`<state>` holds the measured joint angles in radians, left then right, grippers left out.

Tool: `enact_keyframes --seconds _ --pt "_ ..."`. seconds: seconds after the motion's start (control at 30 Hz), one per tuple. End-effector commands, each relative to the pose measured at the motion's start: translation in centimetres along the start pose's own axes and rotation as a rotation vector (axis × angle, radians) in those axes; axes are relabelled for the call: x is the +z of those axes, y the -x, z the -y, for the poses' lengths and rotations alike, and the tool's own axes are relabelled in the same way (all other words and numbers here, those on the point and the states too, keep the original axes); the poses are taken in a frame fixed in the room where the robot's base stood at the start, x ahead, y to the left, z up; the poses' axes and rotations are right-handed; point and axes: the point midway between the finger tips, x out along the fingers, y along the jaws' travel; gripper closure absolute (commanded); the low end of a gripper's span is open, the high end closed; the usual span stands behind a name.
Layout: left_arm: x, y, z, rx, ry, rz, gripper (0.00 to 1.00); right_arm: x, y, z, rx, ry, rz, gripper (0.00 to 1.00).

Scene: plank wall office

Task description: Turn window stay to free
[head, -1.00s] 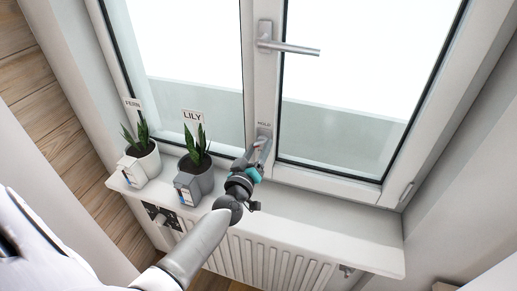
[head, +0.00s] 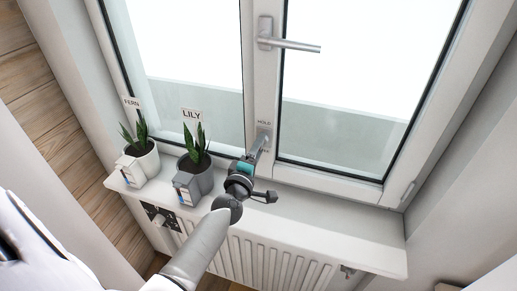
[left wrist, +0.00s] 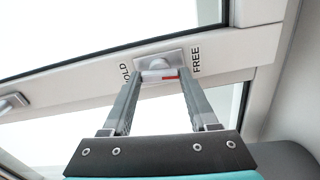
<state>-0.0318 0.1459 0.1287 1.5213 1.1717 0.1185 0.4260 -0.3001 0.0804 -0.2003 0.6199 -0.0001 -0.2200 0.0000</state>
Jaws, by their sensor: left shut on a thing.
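The window stay (left wrist: 160,61) is a small grey plate with a light knob on the lower window frame, between HOLD and FREE labels. A red mark on the knob shows between my fingers, nearer the FREE side in the left wrist view. The stay also shows in the head view (head: 264,133), partly behind my gripper. My left gripper (left wrist: 160,78) is shut on the stay's knob, one finger on each side. In the head view the left gripper (head: 261,146) reaches up to it from the sill. My right gripper is not in view.
Two potted plants, labelled FERN (head: 139,160) and LILY (head: 193,175), stand on the white sill (head: 330,228) left of my arm. The window handle (head: 290,45) is above the stay. A radiator (head: 285,262) is below. The sill to the right is clear.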

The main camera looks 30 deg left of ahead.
Motion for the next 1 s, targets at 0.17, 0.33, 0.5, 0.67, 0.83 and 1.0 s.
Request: enact_keyframes --seconds 0.17,0.33,0.5,0.67,0.83,1.0 --pt "0.01 0.02 0.04 0.000 0.083 -0.001 0.96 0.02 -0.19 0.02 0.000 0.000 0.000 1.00" --pt "0.00 0.02 0.03 0.000 0.125 -0.001 0.96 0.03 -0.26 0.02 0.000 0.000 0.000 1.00" --pt "0.00 0.01 0.02 0.000 0.142 0.000 0.96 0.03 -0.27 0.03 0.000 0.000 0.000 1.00" --pt "0.00 0.01 0.01 0.000 0.146 0.000 0.96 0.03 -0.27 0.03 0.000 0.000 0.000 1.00" --pt "0.01 0.01 0.01 0.000 0.146 0.000 0.96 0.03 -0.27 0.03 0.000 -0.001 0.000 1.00" --pt "0.01 0.01 0.01 0.000 0.144 0.000 0.23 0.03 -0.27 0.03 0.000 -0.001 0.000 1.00"
